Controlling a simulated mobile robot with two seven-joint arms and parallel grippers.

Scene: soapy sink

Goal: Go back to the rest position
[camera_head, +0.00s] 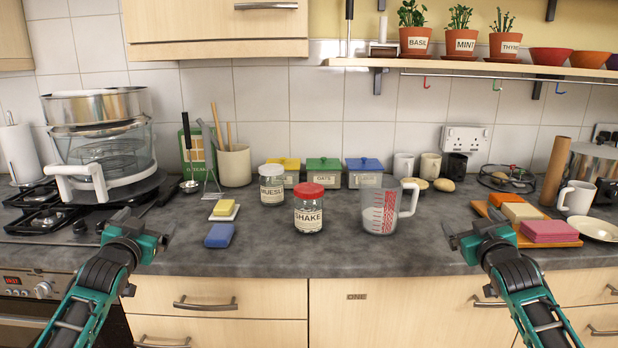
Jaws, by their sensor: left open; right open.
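My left gripper (137,222) is at the left, over the front part of the counter beside the hob. It is open and empty. The two arms are spread apart at about the same height. Neither gripper appears to hold anything.
The grey worktop (270,255) is clear along its front middle.

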